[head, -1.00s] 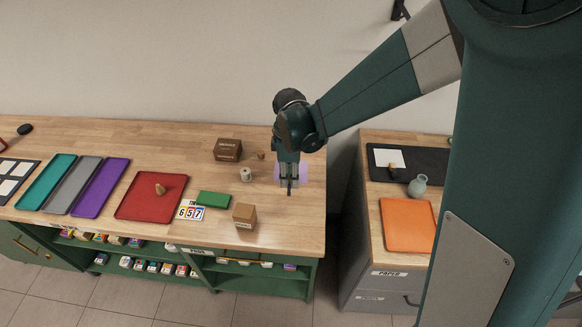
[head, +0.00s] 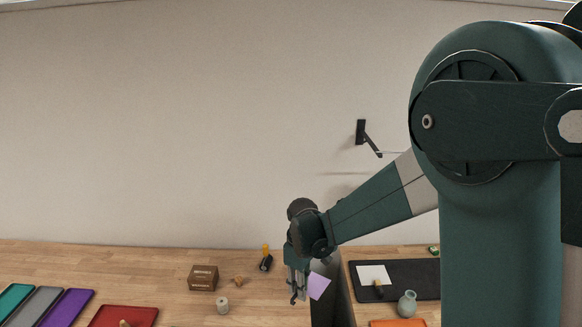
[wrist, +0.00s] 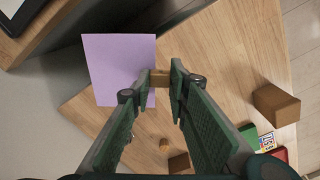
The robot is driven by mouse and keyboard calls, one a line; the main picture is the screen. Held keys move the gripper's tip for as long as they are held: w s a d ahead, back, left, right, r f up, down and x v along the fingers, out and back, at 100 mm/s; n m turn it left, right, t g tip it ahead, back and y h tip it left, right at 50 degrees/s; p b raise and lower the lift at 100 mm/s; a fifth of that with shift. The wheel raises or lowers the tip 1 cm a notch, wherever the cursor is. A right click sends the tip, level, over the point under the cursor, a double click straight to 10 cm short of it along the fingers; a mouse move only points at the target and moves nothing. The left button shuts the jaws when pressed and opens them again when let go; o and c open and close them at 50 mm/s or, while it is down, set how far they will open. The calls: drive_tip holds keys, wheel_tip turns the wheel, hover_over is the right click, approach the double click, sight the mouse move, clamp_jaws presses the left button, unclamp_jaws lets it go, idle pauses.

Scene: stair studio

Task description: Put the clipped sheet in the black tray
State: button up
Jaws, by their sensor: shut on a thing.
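The clipped sheet (head: 319,286) is a lilac paper square, and it fills the upper left of the wrist view (wrist: 118,60). A small wooden clip (wrist: 160,77) sits at its edge. My gripper (head: 297,298) is shut on that clip, with its fingertips (wrist: 162,80) on either side of it. The sheet hangs tilted near the right edge of the long wooden counter. A dark corner (wrist: 14,14) at the wrist view's upper left appears to be this tray.
A gap separates the long counter (head: 150,275) from the right one. A grey-green vase (head: 407,304) stands at the black tray's front edge, and an orange tray (head: 398,323) lies nearer. A brown box (head: 203,278) and a spool (head: 223,305) stand left of my gripper.

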drive_tip(key=w+d+m+b, duration=0.1)
drive_tip(key=w+d+m, duration=0.3)
drive_tip(key=d, duration=0.5)
drive_tip(key=w+d+r+m+b, duration=0.1)
drive_tip(key=w+d+m, duration=0.3)
drive_tip(key=d+m, duration=0.3)
drive_tip(key=d, duration=0.2)
drive_tip(key=shift+d, duration=0.4)
drive_tip(key=shift+d+r+m, duration=0.1)
drive_tip(key=shift+m, duration=0.2)
